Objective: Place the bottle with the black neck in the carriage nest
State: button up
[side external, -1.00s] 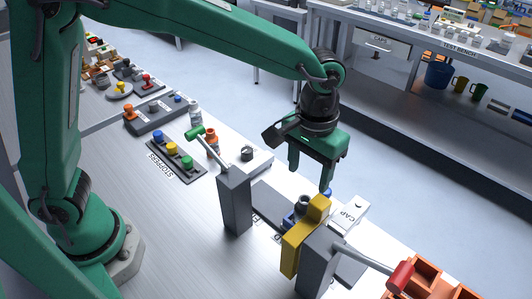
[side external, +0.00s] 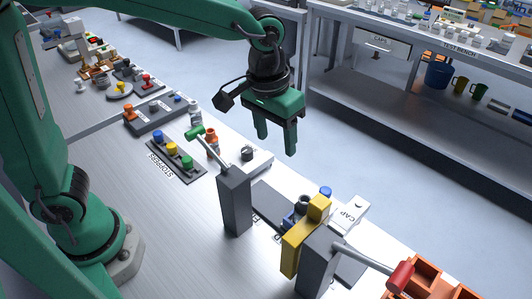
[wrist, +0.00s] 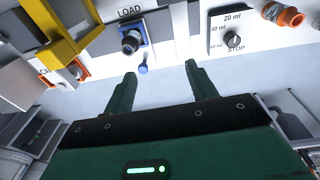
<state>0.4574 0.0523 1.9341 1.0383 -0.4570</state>
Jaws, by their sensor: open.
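The bottle with the black neck (wrist: 130,42) stands in the blue carriage nest (wrist: 147,28) beside the LOAD label in the wrist view. In the side view its dark neck (side external: 303,202) shows just behind the yellow block, and its lower body is hidden. It looks upright; how deep it sits I cannot tell. My gripper (side external: 277,144) is open and empty, raised above the bench, up and left of the nest in the side view. In the wrist view my fingers (wrist: 160,70) are apart, with nothing between them and the bottle beyond their tips.
A yellow block (side external: 304,236) and grey posts (side external: 235,200) with a green-handled lever (side external: 194,132) and red-handled lever (side external: 400,277) flank the nest. A small blue knob (side external: 325,191) stands beside it. An orange-necked bottle (side external: 212,138) stands near the dial. Stopper rack (side external: 178,158) is left.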

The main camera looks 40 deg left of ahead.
jog(key=s+a+r+t, duration=0.1)
jog(key=s+a+t, duration=0.1)
jog(key=s+a, duration=0.4)
jog(key=s+a+r+t, duration=0.2)
jog(key=s+a, duration=0.5)
jog(key=a, duration=0.4)
jog(key=shift+a+y, duration=0.2)
jog(key=shift+y, duration=0.1)
dwell(0.4)
